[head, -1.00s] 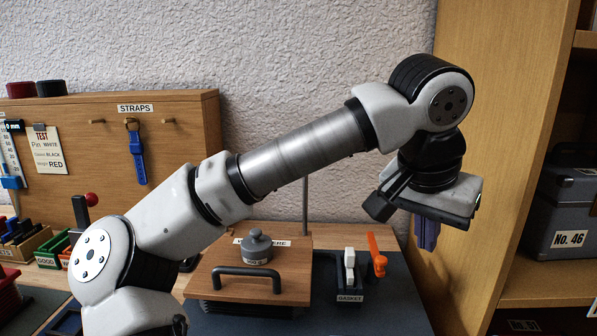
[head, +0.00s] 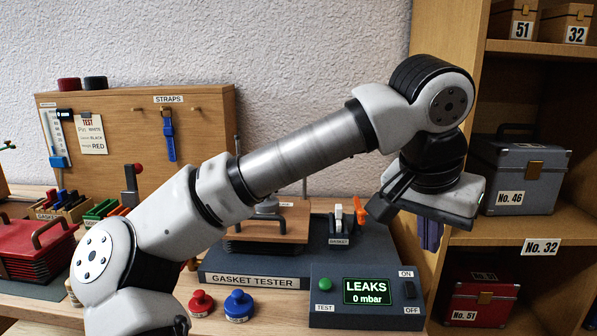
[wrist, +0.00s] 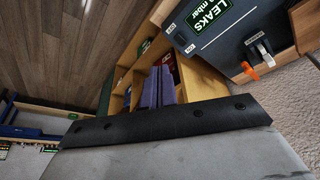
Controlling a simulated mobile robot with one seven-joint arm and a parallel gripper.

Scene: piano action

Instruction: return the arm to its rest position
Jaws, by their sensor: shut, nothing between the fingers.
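My arm is raised and bent across the middle of the head view. My gripper (head: 430,236) hangs at the right end of the arm, pointing down, with its purple fingers together and nothing between them. The fingers also show close together in the wrist view (wrist: 162,87). In the head view the gripper is in front of the shelf unit's side and to the right of the gasket tester (head: 300,257), apart from it.
The tester's panel (head: 366,297) reads LEAKS 0 mbar. Red (head: 201,304) and blue (head: 239,305) knobbed pieces stand on the bench before it. The shelf unit holds grey case No. 46 (head: 522,178) and red case No. 51 (head: 478,302). A straps board (head: 120,125) stands at back left.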

